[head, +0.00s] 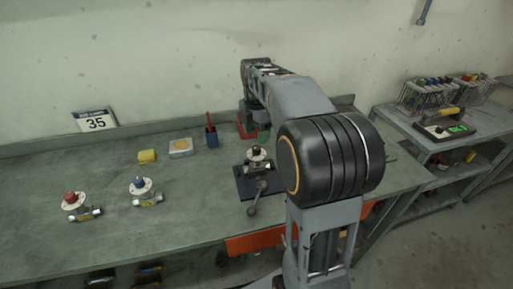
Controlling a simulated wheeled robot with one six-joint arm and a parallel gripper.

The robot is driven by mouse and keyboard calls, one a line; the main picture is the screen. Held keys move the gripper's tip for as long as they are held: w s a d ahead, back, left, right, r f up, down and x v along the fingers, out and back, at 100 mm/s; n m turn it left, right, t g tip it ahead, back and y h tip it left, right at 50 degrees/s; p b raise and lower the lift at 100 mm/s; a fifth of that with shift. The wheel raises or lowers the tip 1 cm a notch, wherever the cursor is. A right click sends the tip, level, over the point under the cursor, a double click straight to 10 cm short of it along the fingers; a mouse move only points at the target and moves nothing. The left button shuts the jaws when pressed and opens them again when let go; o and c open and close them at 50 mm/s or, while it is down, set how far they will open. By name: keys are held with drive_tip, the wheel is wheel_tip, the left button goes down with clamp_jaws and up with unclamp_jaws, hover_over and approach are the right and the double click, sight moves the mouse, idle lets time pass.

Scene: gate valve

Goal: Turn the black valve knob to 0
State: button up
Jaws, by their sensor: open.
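The black valve knob (256,152) stands on a metal valve body with a pale dial disc under it, right of the middle of the head view. The dial marks and the knob's pointer are too small to read. My arm reaches over the back of the bench, and its forearm comes down behind and left of the large black joint. I see nothing holding the knob.
A red-knobbed valve (73,199) and a blue-knobbed valve (140,186) stand to the left on the green bench (185,235).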

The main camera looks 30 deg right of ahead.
sight(256, 147)
drive_tip(key=shift+f, duration=2.9)
drive_tip(key=c, duration=0.9)
